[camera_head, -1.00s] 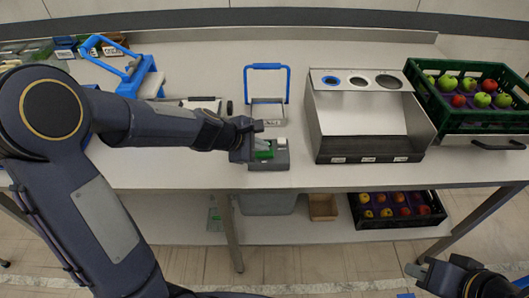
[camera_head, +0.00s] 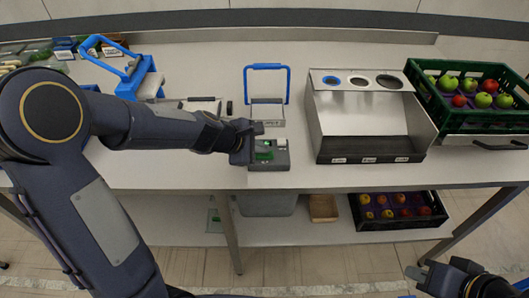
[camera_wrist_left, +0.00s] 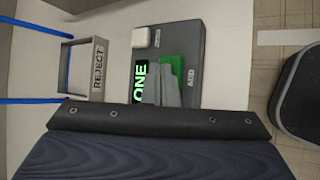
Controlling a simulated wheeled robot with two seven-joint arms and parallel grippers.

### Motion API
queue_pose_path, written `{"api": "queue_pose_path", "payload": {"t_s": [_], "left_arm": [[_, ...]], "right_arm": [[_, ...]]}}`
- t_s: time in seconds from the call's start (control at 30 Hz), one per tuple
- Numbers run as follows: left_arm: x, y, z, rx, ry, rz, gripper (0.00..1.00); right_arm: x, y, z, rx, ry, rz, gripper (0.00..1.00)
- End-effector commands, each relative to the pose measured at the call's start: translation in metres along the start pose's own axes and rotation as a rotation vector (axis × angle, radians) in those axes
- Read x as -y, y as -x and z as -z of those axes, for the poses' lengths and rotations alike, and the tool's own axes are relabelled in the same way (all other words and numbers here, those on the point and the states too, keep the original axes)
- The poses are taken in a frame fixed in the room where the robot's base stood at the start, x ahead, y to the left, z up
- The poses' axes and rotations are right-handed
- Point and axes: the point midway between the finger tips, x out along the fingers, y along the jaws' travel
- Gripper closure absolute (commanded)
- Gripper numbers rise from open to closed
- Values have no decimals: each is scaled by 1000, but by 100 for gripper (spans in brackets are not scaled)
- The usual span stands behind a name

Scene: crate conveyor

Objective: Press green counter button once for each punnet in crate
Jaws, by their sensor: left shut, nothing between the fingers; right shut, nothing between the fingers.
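The grey counter box (camera_head: 282,160) stands near the table's front edge. In the left wrist view, the counter box (camera_wrist_left: 208,50) shows a green button (camera_wrist_left: 174,64) beside the word ADD, a white button (camera_wrist_left: 144,37), and a dark display with green letters, of which ONE shows. My left gripper (camera_head: 256,143) is shut and empty, over the box. Its fingertips (camera_wrist_left: 163,84) cover part of the green button in the wrist view; I cannot tell whether they touch it. My right gripper (camera_head: 416,271) is shut and empty, low at right. The green crate (camera_head: 437,112) holds red and green apples.
A metal bin (camera_head: 326,130) with three holes on top stands right of the counter box. Behind the box is a blue-handled REJECT stand (camera_head: 268,122). A blue device (camera_head: 140,84) is at left. A black crate of fruit (camera_head: 400,222) sits on the lower shelf.

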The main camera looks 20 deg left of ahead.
Motion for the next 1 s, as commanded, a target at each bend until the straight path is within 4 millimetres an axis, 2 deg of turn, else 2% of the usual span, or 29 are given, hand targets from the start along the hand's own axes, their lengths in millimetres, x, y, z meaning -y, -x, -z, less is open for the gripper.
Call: {"api": "queue_pose_path", "payload": {"t_s": [0.4,0.77,1.0], "left_arm": [[1,-1,1,-1,0,1,100],[-8,12,-8,-1,0,1,100],[-8,12,-8,0,0,1,100]], "right_arm": [[0,-1,0,0,0,0,100],[6,14,7,0,0,0,100],[6,14,7,0,0,0,100]]}}
